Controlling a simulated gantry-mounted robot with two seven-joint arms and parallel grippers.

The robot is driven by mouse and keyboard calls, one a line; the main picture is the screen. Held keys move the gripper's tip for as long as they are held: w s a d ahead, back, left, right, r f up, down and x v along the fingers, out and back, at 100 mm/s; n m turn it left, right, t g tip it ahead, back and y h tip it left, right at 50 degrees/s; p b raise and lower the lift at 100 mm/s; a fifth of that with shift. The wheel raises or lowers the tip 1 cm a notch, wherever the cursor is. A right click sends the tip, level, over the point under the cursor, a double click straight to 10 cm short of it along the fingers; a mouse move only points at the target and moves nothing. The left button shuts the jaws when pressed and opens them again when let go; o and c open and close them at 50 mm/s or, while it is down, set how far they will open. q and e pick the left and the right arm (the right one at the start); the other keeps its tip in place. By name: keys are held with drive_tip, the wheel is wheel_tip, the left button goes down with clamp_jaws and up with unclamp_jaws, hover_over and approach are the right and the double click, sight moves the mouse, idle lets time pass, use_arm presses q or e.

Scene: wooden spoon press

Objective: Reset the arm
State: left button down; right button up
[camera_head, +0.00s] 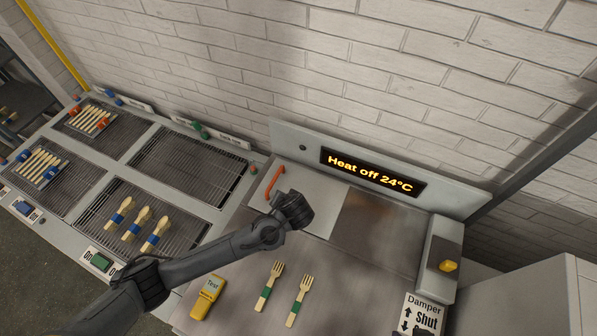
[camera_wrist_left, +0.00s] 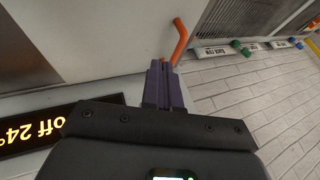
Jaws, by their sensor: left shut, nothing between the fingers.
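My left arm enters the head view from the lower left, and its dark wrist and gripper (camera_head: 297,208) are over the metal press plate, just right of the orange handle (camera_head: 274,183). The fingers are hidden in that view. In the left wrist view my left gripper (camera_wrist_left: 160,66) shows its two purple-grey fingers together with nothing between them. The orange handle (camera_wrist_left: 179,40) is just beyond the fingertips there; I cannot tell whether they touch. My right gripper is in neither view.
Two wooden forks (camera_head: 284,290) with green bands and a yellow tester (camera_head: 207,297) lie on the front surface. Racks with spoons (camera_head: 138,229) are at left. A display (camera_head: 372,174) reads "Heat off 24°C". A yellow knob (camera_head: 448,266) is at right, before a brick wall.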

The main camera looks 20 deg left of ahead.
use_arm(q)
drive_tip(key=s+d+f+g, duration=0.1)
drive_tip(key=s+f, duration=0.1)
drive_tip(key=s, duration=0.3)
drive_tip(key=s+d+f+g+h+p, duration=0.1)
drive_tip(key=s+f, duration=0.2)
drive_tip(key=s, duration=0.2)
drive_tip(key=s+d+f+g+p, duration=0.1)
drive_tip(key=s+f, duration=0.1)
drive_tip(key=s, duration=0.3)
drive_tip(key=shift+s+d+f+n+h, duration=0.1)
drive_tip(key=shift+d+f+n+h, duration=0.05)
drive_tip(key=shift+n+h, duration=0.15)
drive_tip(key=s+a+r+n+g+h+p, duration=0.1)
drive_tip(key=s+r+h+p, duration=0.1)
drive_tip(key=s+r, duration=0.35)
drive_tip(key=s+a+r+n+h+p, duration=0.1)
drive_tip(key=s+a+r+p, duration=0.15)
drive_tip(key=s, duration=0.55)
drive_tip(key=w+a+r+m+t, duration=0.1)
drive_tip(key=a+r, duration=0.1)
drive_tip(key=r, duration=0.3)
drive_tip(key=w+a+r+m+t, duration=0.1)
drive_tip(key=a+r+m, duration=0.1)
drive_tip(key=r, duration=0.3)
drive_tip(key=shift+w+a+r+b, duration=0.15)
drive_tip(key=shift+w+b, duration=0.1)
drive_tip(key=shift+b, duration=0.05)
